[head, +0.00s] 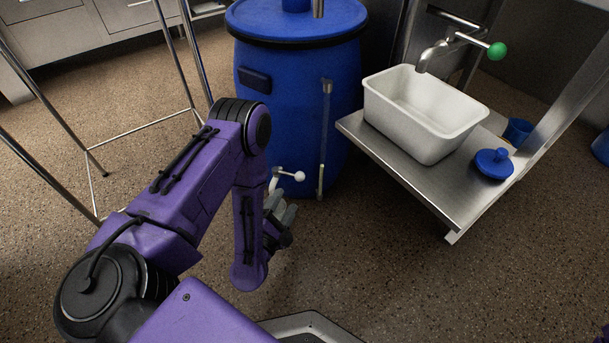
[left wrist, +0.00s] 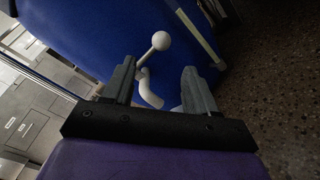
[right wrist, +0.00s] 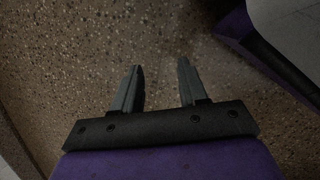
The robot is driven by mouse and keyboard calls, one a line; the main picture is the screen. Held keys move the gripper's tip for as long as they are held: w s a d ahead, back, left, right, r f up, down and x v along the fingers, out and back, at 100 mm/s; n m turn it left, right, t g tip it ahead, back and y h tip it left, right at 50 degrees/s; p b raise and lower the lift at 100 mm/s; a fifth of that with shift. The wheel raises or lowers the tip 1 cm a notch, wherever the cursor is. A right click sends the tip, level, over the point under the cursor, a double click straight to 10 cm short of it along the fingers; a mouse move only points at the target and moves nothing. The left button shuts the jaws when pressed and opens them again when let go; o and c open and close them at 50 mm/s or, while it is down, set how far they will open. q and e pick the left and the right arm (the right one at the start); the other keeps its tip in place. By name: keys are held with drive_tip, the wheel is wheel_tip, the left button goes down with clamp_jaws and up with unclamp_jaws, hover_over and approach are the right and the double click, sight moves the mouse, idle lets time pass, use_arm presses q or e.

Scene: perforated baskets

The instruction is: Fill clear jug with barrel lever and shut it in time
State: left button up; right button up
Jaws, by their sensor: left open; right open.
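The blue barrel (head: 292,75) stands upright at the top middle of the head view. Low on it is a white tap with a ball-ended lever (head: 298,176). My left gripper (head: 280,205) is open just below and in front of this tap. In the left wrist view, the lever's white ball (left wrist: 161,40) lies beyond the fingertips, and the curved white spout (left wrist: 150,90) shows between the open fingers (left wrist: 158,82); I cannot tell whether they touch it. My right gripper (right wrist: 160,78) is open and empty above the speckled floor. I see no clear jug.
A metal frame (head: 150,125) stands at left. The floor (head: 380,260) before the barrel is clear.

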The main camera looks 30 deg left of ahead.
sight(298, 180)
use_arm(q)
drive_tip(key=b+x, duration=0.1)
drive_tip(key=x, duration=0.2)
drive_tip(key=b+x, duration=0.1)
drive_tip(key=x, duration=0.2)
drive_tip(key=b+x, duration=0.1)
drive_tip(key=x, duration=0.2)
drive_tip(key=shift+w+d, duration=0.25)
drive_tip(key=shift+w, duration=0.1)
use_arm(e)
drive_tip(key=w+d+f+t, duration=0.1)
drive_tip(key=w+f, duration=0.1)
drive_tip(key=w+d+f+t+h, duration=0.1)
drive_tip(key=w+d+f, duration=0.1)
drive_tip(key=shift+d+f+t, duration=0.2)
drive_tip(key=shift+t, duration=0.1)
use_arm(q)
drive_tip(key=shift+w+a+r, duration=0.1)
drive_tip(key=shift+w, duration=0.4)
use_arm(e)
drive_tip(key=shift+w+d+f+h, duration=0.1)
drive_tip(key=shift+w+d+h, duration=0.1)
drive_tip(key=shift+w+h, duration=0.1)
use_arm(q)
clamp_jaws()
drive_tip(key=shift+h, duration=0.3)
